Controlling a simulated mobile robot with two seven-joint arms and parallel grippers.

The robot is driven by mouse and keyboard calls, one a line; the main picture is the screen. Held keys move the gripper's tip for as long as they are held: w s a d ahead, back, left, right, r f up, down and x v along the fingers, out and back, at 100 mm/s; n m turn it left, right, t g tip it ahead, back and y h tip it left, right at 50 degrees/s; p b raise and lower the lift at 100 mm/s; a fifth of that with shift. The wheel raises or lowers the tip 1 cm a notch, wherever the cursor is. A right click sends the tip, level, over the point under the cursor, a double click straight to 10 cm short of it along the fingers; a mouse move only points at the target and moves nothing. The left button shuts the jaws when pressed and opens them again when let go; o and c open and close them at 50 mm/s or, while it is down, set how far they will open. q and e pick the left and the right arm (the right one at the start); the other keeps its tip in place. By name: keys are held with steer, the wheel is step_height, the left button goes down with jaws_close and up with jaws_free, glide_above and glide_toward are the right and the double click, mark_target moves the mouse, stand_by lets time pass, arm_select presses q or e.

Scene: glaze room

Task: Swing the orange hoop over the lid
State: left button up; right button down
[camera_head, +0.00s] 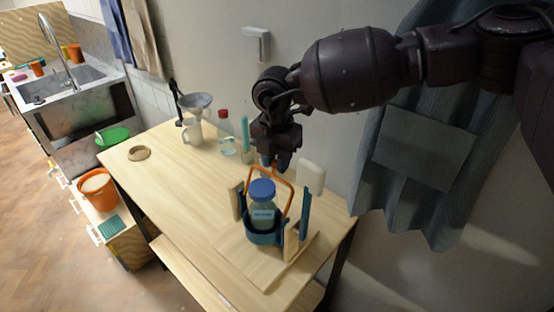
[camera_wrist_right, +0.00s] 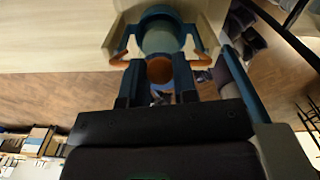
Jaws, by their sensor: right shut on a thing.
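The orange hoop (camera_head: 284,176) rises from the sides of a dark blue holder (camera_head: 263,237) and stands up near the jar's blue lid (camera_head: 262,189). The jar (camera_head: 263,214) is upright inside the holder, with a pale label and its lid on. My right gripper (camera_head: 273,162) is at the top of the hoop, above and behind the lid, shut on the hoop. In the right wrist view the orange hoop (camera_wrist_right: 160,70) shows between my fingertips (camera_wrist_right: 158,84), its ends reaching both sides of the holder. My left gripper is not in view.
The holder stands between upright wooden and blue pieces on a wooden board (camera_head: 243,262) on the table. A red-capped bottle (camera_head: 226,135), a white mug (camera_head: 191,131) and a funnel (camera_head: 195,102) stand farther back. The table's left part is mostly clear. A blue curtain (camera_head: 400,170) hangs at right.

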steer(key=s+a+b, duration=0.1)
steer(key=t+h+b, duration=0.1)
steer(key=s+a+t+h+b, duration=0.1)
steer(key=shift+s+a+r, duration=0.25)
steer(key=shift+s+a, duration=0.05)
steer(key=shift+s+a+r+t+h+b, duration=0.15)
steer(key=shift+s+a+t+h+b, duration=0.25)
steer(key=shift+s+a+b, duration=0.1)
steer(key=shift+s+a+r, duration=0.15)
steer(key=shift+s, duration=0.05)
steer(key=c, duration=0.9)
jaws_free()
steer(key=v, duration=1)
steer(key=shift+r, duration=0.4)
steer(key=shift+s, duration=0.1)
